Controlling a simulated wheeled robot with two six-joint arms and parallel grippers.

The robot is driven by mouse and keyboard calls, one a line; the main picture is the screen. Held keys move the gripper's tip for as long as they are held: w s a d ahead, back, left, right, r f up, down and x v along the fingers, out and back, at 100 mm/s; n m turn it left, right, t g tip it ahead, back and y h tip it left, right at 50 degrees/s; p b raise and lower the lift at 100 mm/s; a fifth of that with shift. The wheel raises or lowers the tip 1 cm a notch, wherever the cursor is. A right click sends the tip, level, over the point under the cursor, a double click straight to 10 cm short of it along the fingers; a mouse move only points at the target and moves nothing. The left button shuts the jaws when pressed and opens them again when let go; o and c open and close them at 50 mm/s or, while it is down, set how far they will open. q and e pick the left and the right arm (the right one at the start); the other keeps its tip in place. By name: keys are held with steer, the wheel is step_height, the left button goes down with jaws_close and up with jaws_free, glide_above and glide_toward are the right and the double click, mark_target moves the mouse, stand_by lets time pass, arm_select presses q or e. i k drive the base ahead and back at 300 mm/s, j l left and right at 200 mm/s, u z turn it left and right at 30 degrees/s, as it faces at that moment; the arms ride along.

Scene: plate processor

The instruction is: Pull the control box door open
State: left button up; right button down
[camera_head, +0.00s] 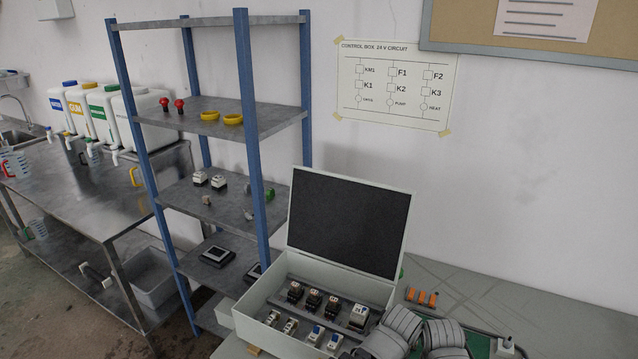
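The control box (245,318) is a pale grey case on the bench near the bottom middle of the head view. Its door (350,222) stands raised and open along the box's back edge, with its dark inner face showing. Inside the box, dark and white switching parts (313,300) sit in a back row, and smaller white modules (290,326) sit in front. The box's front right corner is hidden behind grey ribbed shapes (400,328). No fingers of my left or right gripper can be made out.
A blue-post shelf (250,115) stands left of the box, close to it. The grey bench (540,312) runs right, with orange parts (422,297) behind the ribbed shapes. A circuit sheet (395,85) hangs on the wall. A metal table (85,190) stands at far left.

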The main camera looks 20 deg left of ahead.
mark_target(346, 221)
steer(key=j+z, duration=0.1)
steer(key=j, duration=0.35)
steer(key=k+j+z, duration=0.1)
steer(key=j, duration=0.3)
steer(key=k+j+z, duration=0.1)
steer(key=j, duration=0.35)
steer(key=k+j+z, duration=0.1)
steer(key=j, duration=0.3)
steer(key=k+j+z, duration=0.1)
steer(key=j, duration=0.3)
steer(key=j+z, duration=0.15)
steer(key=j, duration=0.35)
steer(key=j+z, duration=0.15)
steer(key=j, duration=0.35)
steer(key=k+j+z, duration=0.15)
steer(key=j, duration=0.35)
steer(key=j+z, duration=0.15)
steer(key=j, duration=0.35)
steer(key=k, duration=0.05)
